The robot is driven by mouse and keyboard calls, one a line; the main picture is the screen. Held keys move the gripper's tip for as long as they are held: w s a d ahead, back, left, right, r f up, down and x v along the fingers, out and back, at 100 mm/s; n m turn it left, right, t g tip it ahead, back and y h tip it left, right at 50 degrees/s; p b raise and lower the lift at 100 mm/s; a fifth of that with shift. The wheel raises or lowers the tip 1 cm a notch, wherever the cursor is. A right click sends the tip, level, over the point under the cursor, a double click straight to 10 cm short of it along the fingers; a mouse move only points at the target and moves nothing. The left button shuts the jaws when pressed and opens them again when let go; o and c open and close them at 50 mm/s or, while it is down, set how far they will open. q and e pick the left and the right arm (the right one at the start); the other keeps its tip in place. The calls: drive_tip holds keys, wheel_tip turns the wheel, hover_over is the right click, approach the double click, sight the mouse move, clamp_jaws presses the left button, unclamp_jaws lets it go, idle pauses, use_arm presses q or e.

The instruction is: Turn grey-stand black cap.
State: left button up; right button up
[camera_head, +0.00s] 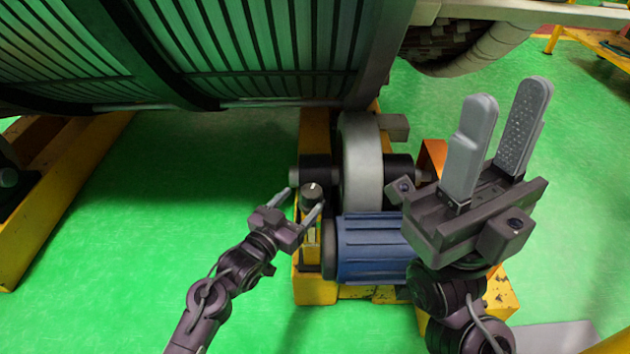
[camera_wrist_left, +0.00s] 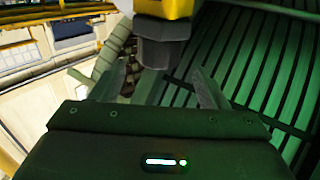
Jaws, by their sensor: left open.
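A small round black cap (camera_head: 312,194) with a white mark shows between the fingers of my left gripper (camera_head: 302,197) in the head view. In the left wrist view, a dark cylinder (camera_wrist_left: 160,48) under a yellow part (camera_wrist_left: 168,8) lies between the open fingers. I cannot tell if the fingers touch it. No clear grey stand shows under the cap; a grey wheel (camera_head: 361,165) stands just behind it. My right gripper (camera_head: 507,100) is raised at the right, fingers apart, and empty.
A blue motor (camera_head: 372,250) sits on a yellow frame (camera_head: 315,292) right of my left gripper. The large ribbed stator (camera_head: 270,45) overhangs at the top. A yellow beam (camera_head: 50,185) lies at the left. Green floor is clear between beam and frame.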

sight(315, 186)
use_arm(q)
drive_tip(key=b+x, duration=0.2)
drive_tip(key=x, duration=0.5)
drive_tip(key=shift+r+b, duration=0.1)
drive_tip(key=shift+b, duration=0.2)
drive_tip(key=shift+c, duration=0.3)
drive_tip(key=c, duration=0.9)
